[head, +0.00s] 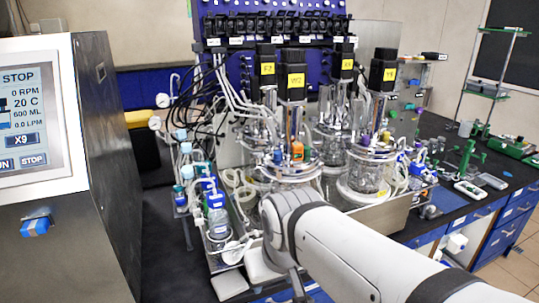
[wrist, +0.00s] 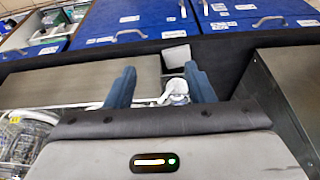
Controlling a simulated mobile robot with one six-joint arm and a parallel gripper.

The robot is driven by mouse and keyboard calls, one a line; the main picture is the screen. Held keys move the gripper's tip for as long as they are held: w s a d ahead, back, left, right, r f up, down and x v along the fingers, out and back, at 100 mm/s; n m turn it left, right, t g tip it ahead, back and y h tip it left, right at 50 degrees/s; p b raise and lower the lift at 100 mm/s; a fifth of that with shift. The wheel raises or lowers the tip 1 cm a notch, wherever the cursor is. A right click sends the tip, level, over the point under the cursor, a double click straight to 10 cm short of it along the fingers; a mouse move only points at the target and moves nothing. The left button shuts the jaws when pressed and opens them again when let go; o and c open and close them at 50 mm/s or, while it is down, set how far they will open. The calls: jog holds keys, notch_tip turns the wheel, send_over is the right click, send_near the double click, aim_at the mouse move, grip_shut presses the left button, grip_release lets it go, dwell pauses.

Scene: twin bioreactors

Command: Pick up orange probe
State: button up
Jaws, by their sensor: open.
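A small orange part (head: 297,153), which looks like the orange probe, stands at the top of the front glass bioreactor vessel in the head view. Only its upper end shows clearly; the rest blends into the glass and fittings. It does not show in the wrist view. My gripper (wrist: 161,76) is open and empty in the wrist view, its two blue fingers apart. It faces the bench front and a metal tray, away from the orange part. In the head view my arm reaches in from the lower right, and its wrist is in front of and below the vessel.
Several bioreactor vessels with black motors (head: 293,73) stand close together amid tubing. Small bottles (head: 217,212) stand to the left. A control cabinet with a screen (head: 30,115) blocks the far left. Blue drawers (wrist: 135,18) show beyond my fingers.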

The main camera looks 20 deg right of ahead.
jog(key=w+d+r+t+b, duration=0.1)
jog(key=w+d+r, duration=0.1)
jog(key=w+r, duration=0.1)
jog(key=w+d+r+m+t+b, duration=0.1)
jog(key=w+d+r+b, duration=0.1)
jog(key=w, duration=0.4)
jog(key=w+d+r+b, duration=0.2)
jog(key=w+d+r, duration=0.1)
jog(key=w+r, duration=0.1)
jog(key=shift+w+d+t, duration=0.1)
jog(key=shift+w+t, duration=0.1)
jog(key=shift+t, duration=0.2)
jog(key=t+h+b, duration=0.1)
jog(key=t+b, duration=0.1)
jog(key=b, duration=0.2)
send_near(298, 146)
jog(key=x, duration=0.3)
jog(key=shift+m, duration=0.4)
jog(key=p+x, duration=0.1)
jog(key=x, duration=0.6)
jog(key=shift+w+d+f+p, duration=0.1)
jog(key=shift+w+d+p, duration=0.05)
jog(key=shift+p, duration=0.15)
grip_shut()
